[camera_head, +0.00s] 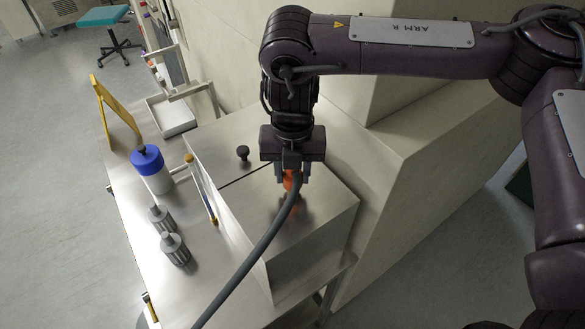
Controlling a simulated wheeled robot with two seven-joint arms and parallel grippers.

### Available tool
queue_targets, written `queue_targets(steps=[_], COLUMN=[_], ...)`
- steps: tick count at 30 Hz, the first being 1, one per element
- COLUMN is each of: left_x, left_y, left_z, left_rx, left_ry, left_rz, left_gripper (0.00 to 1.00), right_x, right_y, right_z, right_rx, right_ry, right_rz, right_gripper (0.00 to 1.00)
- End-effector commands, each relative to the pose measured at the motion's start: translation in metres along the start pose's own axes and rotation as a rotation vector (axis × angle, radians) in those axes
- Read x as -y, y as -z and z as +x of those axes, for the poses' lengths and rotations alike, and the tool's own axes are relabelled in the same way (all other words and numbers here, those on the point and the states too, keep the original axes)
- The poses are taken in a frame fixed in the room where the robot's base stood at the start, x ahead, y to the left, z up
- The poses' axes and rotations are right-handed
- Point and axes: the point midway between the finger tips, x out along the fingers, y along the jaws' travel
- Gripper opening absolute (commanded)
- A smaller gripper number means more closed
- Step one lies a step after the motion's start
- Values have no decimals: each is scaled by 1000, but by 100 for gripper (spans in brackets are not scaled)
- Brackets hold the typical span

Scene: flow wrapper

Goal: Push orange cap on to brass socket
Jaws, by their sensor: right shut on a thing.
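My right gripper (292,175) points down over the metal top of the machine box. It is shut on the orange cap (289,184), of which only a small part shows between the fingers. A grey hose (262,247) runs from just below the cap, curving down to the bottom edge of the view. The hose covers part of the cap. I cannot make out the brass socket; whether cap and socket touch cannot be told. My left gripper is not in view.
A black knob (243,152) stands on the metal box (310,228). To the left, a blue-lidded bottle (150,172) and two grey cylinders (174,249) stand on the bench. A white tray (171,117) sits behind. A beige wall block (385,180) is close on the right.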

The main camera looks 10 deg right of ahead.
Motion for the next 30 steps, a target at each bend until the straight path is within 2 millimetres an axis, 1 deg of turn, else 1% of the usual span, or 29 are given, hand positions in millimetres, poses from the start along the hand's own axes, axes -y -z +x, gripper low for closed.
queue_targets(steps=[11,12,16,17,22,23,27,28,30], left_x=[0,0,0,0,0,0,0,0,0], left_y=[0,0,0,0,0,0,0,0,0], left_z=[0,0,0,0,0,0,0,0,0], left_rx=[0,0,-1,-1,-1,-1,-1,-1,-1], left_ry=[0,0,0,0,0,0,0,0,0], left_rz=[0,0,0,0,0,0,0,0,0], left_gripper=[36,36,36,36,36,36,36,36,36], right_x=[0,0,0,0,0,0,0,0,0], right_y=[0,0,0,0,0,0,0,0,0], right_z=[0,0,0,0,0,0,0,0,0], right_rx=[0,0,0,0,0,0,0,0,0], right_ry=[-1,-1,0,0,0,0,0,0,0], right_rz=[0,0,0,0,0,0,0,0,0], right_gripper=[11,41,58,61,61,62,81,83,83])
